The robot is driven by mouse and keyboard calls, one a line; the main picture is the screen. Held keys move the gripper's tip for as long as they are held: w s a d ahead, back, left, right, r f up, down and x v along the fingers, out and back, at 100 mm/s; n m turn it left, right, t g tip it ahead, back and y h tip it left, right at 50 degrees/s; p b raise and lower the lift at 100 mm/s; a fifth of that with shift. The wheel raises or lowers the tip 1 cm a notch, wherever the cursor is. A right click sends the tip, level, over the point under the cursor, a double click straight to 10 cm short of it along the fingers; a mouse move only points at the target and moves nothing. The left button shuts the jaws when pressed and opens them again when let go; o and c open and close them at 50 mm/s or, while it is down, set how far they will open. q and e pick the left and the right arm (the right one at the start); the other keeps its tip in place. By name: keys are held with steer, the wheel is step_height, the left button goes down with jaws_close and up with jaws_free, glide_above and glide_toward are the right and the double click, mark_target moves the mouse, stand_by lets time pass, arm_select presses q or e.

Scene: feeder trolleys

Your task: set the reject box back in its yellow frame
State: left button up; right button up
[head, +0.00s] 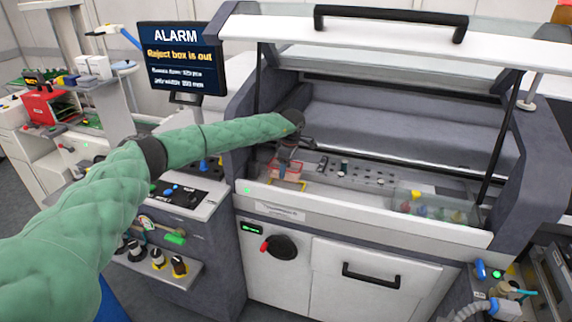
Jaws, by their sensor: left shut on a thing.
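The reject box (286,170) is a small, clear reddish box inside the machine, under its raised hood. My left gripper (287,154) reaches in from the left at the end of the green-sleeved arm and is shut on the box. The yellow frame (288,184) shows just in front of and below the box, on the machine's bed. The box looks held at or slightly above the far side of the frame; I cannot tell if they touch. The gripper's fingers are small and dark here. My right gripper is not in view.
The monitor (181,58) reads ALARM, "Reject box is out". The machine's front wall (350,212) rises before the bed. A clear bin (432,207) with coloured pieces stands right. The raised hood's handle (390,17) is above. A control panel (183,192) sits left.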

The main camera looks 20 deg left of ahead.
arm_select(q)
steer(key=shift+f, duration=2.2)
steer(key=shift+f+b, duration=0.2)
steer(key=shift+b, duration=0.3)
steer(key=shift+f+b, duration=0.3)
steer(key=shift+f, duration=0.25)
steer(key=o, duration=1.1)
steer(key=shift+o, duration=1.2)
steer(key=shift+r+p, duration=0.6)
steer(key=shift+r, duration=3.4)
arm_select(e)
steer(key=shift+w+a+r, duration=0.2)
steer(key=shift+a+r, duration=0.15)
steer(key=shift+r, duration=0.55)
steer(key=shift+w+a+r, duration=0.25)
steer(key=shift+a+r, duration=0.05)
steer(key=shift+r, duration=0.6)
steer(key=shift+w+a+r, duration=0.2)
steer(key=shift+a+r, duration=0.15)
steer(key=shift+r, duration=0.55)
